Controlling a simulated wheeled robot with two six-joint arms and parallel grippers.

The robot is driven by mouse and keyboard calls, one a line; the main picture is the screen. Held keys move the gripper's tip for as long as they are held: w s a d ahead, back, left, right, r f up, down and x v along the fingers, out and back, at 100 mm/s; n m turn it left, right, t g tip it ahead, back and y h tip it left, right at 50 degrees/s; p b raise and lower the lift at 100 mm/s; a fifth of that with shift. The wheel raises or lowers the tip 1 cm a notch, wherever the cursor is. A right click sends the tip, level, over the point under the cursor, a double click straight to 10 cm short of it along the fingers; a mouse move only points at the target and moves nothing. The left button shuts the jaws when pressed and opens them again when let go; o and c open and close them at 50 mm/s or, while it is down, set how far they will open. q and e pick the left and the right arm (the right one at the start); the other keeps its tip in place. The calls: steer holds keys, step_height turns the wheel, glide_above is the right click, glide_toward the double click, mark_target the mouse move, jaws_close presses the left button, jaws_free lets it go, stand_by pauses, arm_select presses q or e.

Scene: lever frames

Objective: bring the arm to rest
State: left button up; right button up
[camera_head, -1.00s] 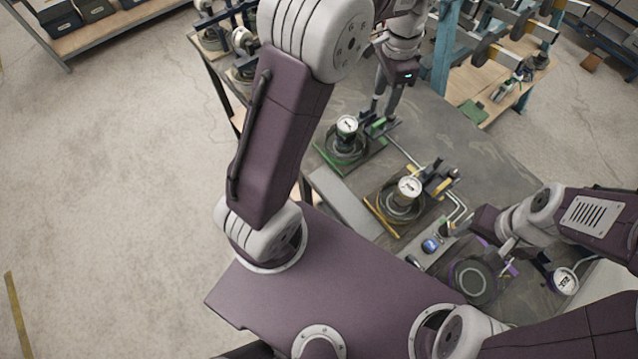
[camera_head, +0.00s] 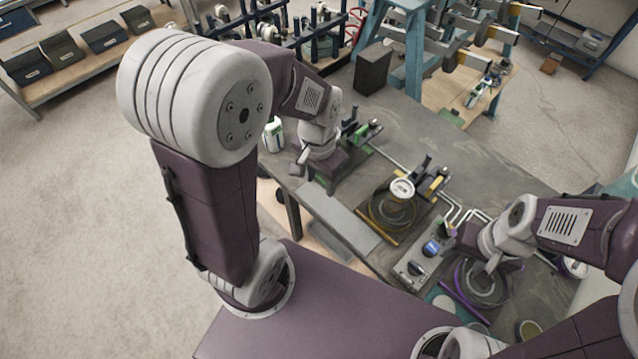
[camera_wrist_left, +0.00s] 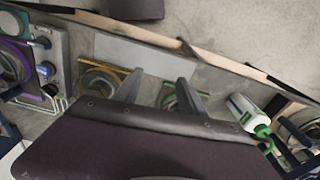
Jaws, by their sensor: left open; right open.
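My left gripper (camera_head: 318,170) hangs over the near left part of the workbench, in front of the green-based station (camera_head: 362,150), and partly hides it. In the left wrist view, the two fingers of my left gripper (camera_wrist_left: 158,88) stand apart with nothing between them. The green station (camera_wrist_left: 172,96) shows behind them. My right gripper (camera_head: 488,250) is low over the purple station (camera_head: 482,285) at the right. Its fingers are mostly hidden, and I see nothing held.
An orange-based station (camera_head: 395,218) with a white dial stands mid-bench. A control box (camera_head: 425,256) with blue and black knobs is beside it. A white and green bottle (camera_head: 274,134) is left of my left gripper. A blue frame (camera_head: 398,50) stands behind. The floor at left is clear.

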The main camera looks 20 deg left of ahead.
arm_select(q)
steer(key=shift+s+f, duration=0.15)
steer(key=shift+f, duration=0.1)
steer(key=s+f+n, duration=0.2)
steer(key=f+n, duration=0.1)
steer(key=shift+s+a+n+t+b, duration=0.2)
steer(key=shift+s+n+t+b, duration=0.1)
steer(key=shift+s+t, duration=0.1)
steer(key=shift+w, duration=0.1)
